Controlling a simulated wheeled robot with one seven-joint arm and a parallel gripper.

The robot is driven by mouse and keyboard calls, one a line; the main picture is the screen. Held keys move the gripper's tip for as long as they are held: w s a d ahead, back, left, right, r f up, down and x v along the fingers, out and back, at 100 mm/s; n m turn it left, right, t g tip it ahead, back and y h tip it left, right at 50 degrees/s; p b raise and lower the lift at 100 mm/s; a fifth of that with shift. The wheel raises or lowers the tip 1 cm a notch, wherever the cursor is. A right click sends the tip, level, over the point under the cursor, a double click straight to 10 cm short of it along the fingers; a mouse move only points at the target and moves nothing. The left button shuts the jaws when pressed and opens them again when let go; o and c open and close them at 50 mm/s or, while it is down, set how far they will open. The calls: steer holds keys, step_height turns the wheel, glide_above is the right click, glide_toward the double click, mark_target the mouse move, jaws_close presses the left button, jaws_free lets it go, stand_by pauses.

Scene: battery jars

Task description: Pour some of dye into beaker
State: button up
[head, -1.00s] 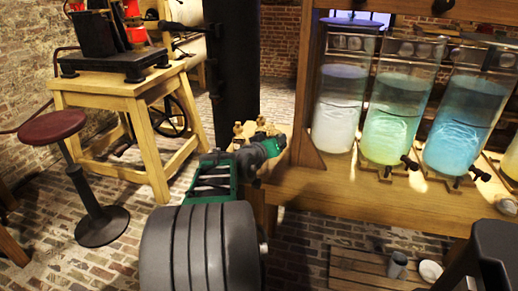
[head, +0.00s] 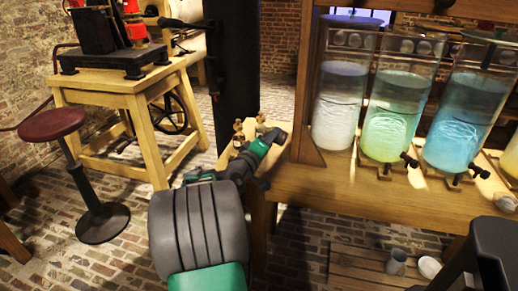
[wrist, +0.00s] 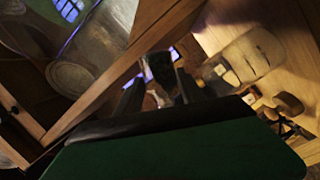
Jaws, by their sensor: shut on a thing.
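My gripper (wrist: 158,92) shows in the wrist view with its two dark fingers on either side of a dark, greenish thing (wrist: 160,66), which it holds. The picture is too dim to tell whether this is the dye. In the head view my own arm hides the fingers and the held thing, at the near left end of the wooden bench (head: 340,194). A pale, see-through vessel (wrist: 256,52), perhaps the beaker, shows on the wood right of the fingers in the wrist view. I cannot make out its contents.
Tall glass jars of white (head: 337,115), green (head: 388,140) and blue (head: 455,140) liquid stand on the bench behind a wooden post. Brass fittings (head: 239,130) are at the bench's left end. A stool (head: 60,130) and table (head: 125,90) stand left.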

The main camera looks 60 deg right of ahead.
steer(key=shift+r+n, duration=0.4)
steer(key=shift+n, duration=0.2)
steer(key=shift+s+f+n+h, duration=0.1)
steer(key=shift+f+n+h, duration=0.1)
steer(key=shift+n+h, duration=0.1)
steer(key=shift+s+f+n+b, duration=0.1)
steer(key=shift+f+n+b, duration=0.2)
steer(key=shift+n, duration=0.2)
steer(key=shift+r+n+h, duration=0.25)
steer(key=shift+n+h, duration=0.05)
steer(key=shift+h, duration=0.1)
steer(key=shift+s+d+r+n, duration=0.1)
steer(key=shift+s+d+n, duration=0.3)
steer(key=shift+s, duration=0.45)
steer(key=shift+s+r+n+t+h+p, duration=0.3)
steer(key=shift+r+n+h+p, duration=0.1)
steer(key=shift+n, duration=0.5)
stand_by(0.7)
